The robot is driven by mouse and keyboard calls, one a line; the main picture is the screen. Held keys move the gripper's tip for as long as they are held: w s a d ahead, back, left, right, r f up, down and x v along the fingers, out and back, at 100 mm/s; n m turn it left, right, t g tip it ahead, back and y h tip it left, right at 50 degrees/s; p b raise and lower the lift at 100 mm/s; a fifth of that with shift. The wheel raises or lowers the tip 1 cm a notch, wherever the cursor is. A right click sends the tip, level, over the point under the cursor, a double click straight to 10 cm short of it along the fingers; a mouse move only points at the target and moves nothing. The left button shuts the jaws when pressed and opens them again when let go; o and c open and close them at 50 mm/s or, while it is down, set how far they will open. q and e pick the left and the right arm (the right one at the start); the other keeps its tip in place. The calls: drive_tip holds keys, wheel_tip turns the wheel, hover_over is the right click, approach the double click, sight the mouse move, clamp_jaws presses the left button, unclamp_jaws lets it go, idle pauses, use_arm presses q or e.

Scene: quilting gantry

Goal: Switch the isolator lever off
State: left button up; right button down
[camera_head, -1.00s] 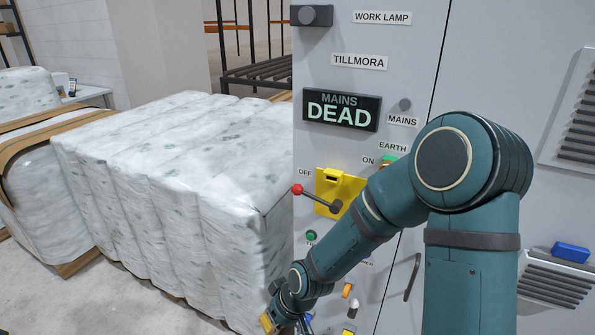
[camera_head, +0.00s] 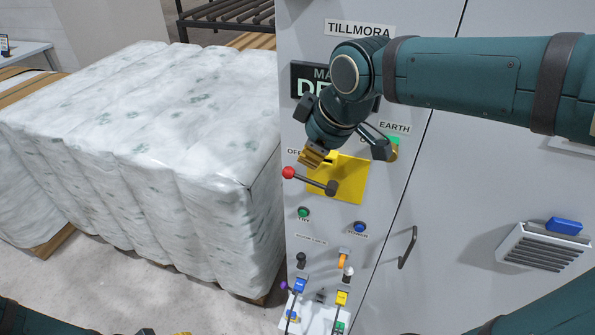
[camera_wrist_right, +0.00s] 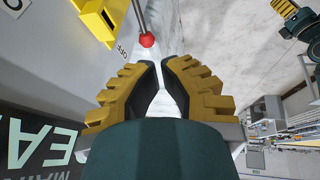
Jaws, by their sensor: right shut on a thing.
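The isolator lever, a dark rod with a red ball (camera_head: 289,172), points left from its pivot on a yellow plate (camera_head: 350,184). The ball is just below the OFF label, and also shows ahead of the fingertips in the right wrist view (camera_wrist_right: 147,40). My right gripper (camera_head: 313,157) is just above and right of the ball, apart from it. Its fingers (camera_wrist_right: 160,75) are drawn close together; what they press on cannot be made out. My arm partly covers the MAINS sign. Of my left gripper, only a sliver (camera_head: 165,333) shows at the bottom edge.
The grey cabinet carries a green button (camera_head: 303,212), a blue button (camera_head: 360,227) and small coloured switches below the lever. A door handle (camera_head: 408,247) and a vent (camera_head: 542,248) stand to the right. Wrapped white bales (camera_head: 150,130) fill the left side.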

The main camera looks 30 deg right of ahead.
sight(299, 176)
drive_tip(key=x, duration=0.7)
drive_tip(key=d+x, duration=0.1)
drive_tip(key=x, duration=0.3)
drive_tip(key=shift+w+f, duration=0.2)
drive_tip(key=shift+w, duration=0.1)
drive_tip(key=shift+w+d+f, duration=0.15)
drive_tip(key=shift+w+f, duration=0.05)
drive_tip(key=shift+f, duration=0.1)
drive_tip(key=b+x, duration=0.2)
drive_tip(key=shift+s+b, duration=0.15)
drive_tip(key=shift+b, duration=0.2)
drive_tip(key=shift+r, duration=0.25)
